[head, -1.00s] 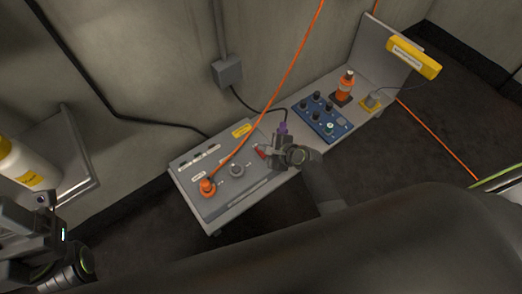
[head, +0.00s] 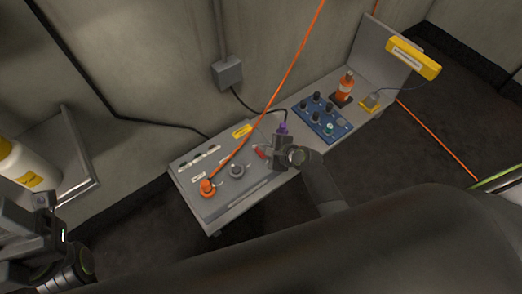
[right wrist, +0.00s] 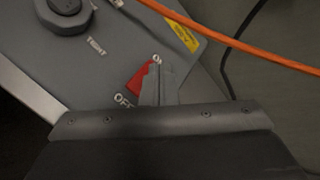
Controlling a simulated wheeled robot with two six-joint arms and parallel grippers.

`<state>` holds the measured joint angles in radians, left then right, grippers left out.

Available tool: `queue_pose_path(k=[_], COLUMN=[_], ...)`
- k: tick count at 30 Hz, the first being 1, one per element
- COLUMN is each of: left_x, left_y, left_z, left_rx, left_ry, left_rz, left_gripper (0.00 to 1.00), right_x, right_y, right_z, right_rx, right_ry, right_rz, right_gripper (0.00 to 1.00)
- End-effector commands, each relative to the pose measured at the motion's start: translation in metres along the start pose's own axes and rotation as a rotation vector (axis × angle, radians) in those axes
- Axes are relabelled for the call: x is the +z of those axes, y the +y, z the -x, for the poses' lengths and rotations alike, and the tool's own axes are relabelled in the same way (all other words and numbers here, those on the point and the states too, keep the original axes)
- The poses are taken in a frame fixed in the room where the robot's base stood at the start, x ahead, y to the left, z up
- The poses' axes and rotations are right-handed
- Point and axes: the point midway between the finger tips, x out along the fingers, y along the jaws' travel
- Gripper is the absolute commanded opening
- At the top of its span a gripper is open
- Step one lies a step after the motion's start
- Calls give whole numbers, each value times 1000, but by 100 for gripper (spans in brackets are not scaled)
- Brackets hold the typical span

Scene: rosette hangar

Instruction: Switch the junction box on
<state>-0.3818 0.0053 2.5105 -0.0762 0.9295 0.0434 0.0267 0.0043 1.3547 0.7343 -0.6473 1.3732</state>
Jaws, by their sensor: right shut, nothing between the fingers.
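The junction box (head: 222,208) is a sloped grey panel on the low bench, with a red switch (head: 260,152) at its right end. In the right wrist view the red switch (right wrist: 139,78) lies between an "OFF" mark and a partly covered mark starting with "O". I cannot tell which way it is set. My right gripper (head: 268,155) is shut and empty, its fingertips (right wrist: 158,78) right beside the switch, partly covering it. I cannot tell whether they touch. My left gripper (head: 62,236) shows only partly at the lower left; its fingers are not clear.
An orange plug (head: 207,187) with an orange cable rising across the view and a grey knob (head: 237,171) sit on the panel. A blue knob panel (head: 322,118), an orange bottle (head: 346,86) and a yellow-based part (head: 370,102) stand to the right. A white bottle (head: 22,165) is on the left shelf.

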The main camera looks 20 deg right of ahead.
Motion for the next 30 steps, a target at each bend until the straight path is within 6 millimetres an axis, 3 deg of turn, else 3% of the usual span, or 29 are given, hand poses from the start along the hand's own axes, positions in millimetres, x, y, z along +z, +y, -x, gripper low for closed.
queue_pose_path(k=[30], left_x=[0], left_y=[0], left_z=[3], left_rx=[1], left_ry=[-1], left_rz=[0], left_gripper=[66], right_x=[-4], right_y=[4], right_z=[-6], right_rx=[1], right_ry=[0], right_rz=[0], right_gripper=[0])
